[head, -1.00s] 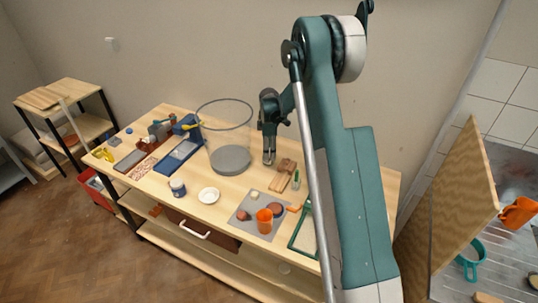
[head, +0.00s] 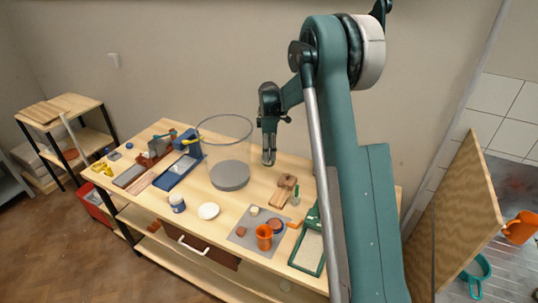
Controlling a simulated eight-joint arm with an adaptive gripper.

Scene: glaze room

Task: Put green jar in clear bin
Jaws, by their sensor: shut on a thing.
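The clear bin (head: 200,139) is a wide, see-through cylinder with a grey bottom, standing upright on the wooden worktable. My gripper (head: 268,158) points down just right of the bin, apart from its wall, above the table. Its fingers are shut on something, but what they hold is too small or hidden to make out. I cannot clearly pick out a green jar. A small green item (head: 296,196) stands by wooden pieces right of my gripper, too small to name.
A grey mat (head: 239,236) with an orange cup (head: 264,237) lies near the front edge. A white bowl (head: 208,211) and a blue-and-white cup (head: 177,203) stand before the bin. A blue tray (head: 172,180) lies left. A green-framed board (head: 307,252) lies right.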

